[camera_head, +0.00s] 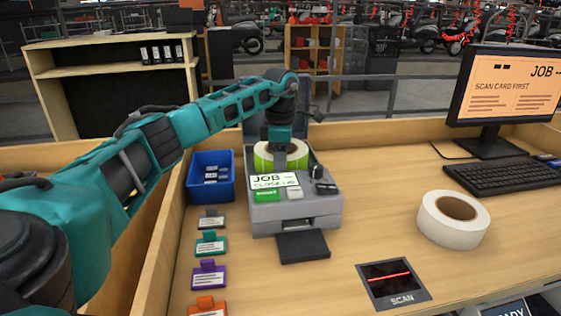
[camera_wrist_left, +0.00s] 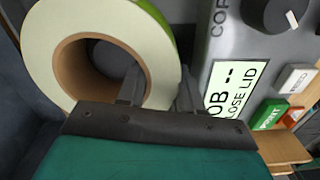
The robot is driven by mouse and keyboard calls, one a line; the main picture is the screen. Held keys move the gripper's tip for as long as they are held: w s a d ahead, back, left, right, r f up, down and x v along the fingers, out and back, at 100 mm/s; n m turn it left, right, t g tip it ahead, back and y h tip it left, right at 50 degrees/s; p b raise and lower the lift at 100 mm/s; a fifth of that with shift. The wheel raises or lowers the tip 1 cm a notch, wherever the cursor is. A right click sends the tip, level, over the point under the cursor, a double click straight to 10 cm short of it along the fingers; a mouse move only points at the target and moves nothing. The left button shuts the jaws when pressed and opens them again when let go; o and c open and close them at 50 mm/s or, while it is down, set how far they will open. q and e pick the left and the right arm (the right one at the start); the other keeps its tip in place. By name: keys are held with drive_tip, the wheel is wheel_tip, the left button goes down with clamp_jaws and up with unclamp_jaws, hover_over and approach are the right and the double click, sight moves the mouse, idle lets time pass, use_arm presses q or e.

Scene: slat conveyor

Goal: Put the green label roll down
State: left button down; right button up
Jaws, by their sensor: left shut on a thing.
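The green label roll (camera_head: 263,158) is a pale roll with a green outer face and a brown core. In the head view it sits at the open top of the grey label printer (camera_head: 262,213), behind its display. My left gripper (camera_head: 280,150) is over it from above. In the left wrist view the gripper (camera_wrist_left: 160,95) is shut on the wall of the roll (camera_wrist_left: 45,45), one finger inside the core and one outside. Whether the roll rests in the printer cannot be told. My right gripper is not in view.
The printer display (camera_head: 275,181) reads "JOB -- CLOSE LID". A blue bin (camera_head: 190,185) and several coloured tags stand left of the printer. A white roll (camera_head: 430,228), a scan pad (camera_head: 392,284), a keyboard (camera_head: 500,178) and a monitor (camera_head: 505,90) are to the right.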

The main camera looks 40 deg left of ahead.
use_arm(q)
drive_tip(key=c, duration=1)
unclamp_jaws()
wheel_tip(320, 180, up, 12)
drive_tip(key=shift+r, duration=0.1)
